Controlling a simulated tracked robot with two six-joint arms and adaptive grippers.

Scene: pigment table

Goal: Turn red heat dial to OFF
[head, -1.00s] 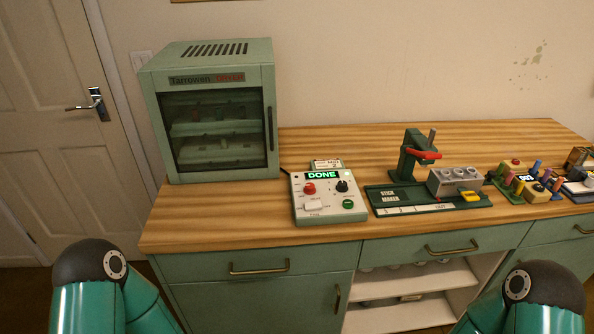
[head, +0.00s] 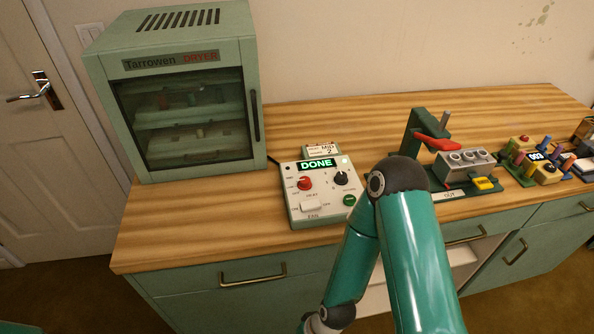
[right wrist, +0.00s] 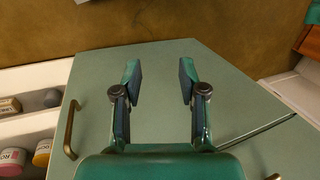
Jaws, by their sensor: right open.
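The red heat dial (head: 305,183) sits on the upper left of the white control box (head: 292,211), which stands on the wooden counter. The box's screen (head: 316,165) reads DONE. A black knob (head: 341,178) is at the dial's right, a green button (head: 349,200) below that, and a white switch (head: 311,206) below the dial. The dial's exact pointer direction is too small to tell. My right gripper (right wrist: 160,80) is open and empty in the right wrist view, over a green cabinet front. It is out of the head view, as is my left gripper.
A green Tarrowen dryer (head: 187,95) stands left of the box, door closed. A green press stand with a red lever (head: 433,140) and a grey block (head: 464,165) are to the right. My right arm crosses in front of the counter. Bare counter (head: 215,215) lies left of the box.

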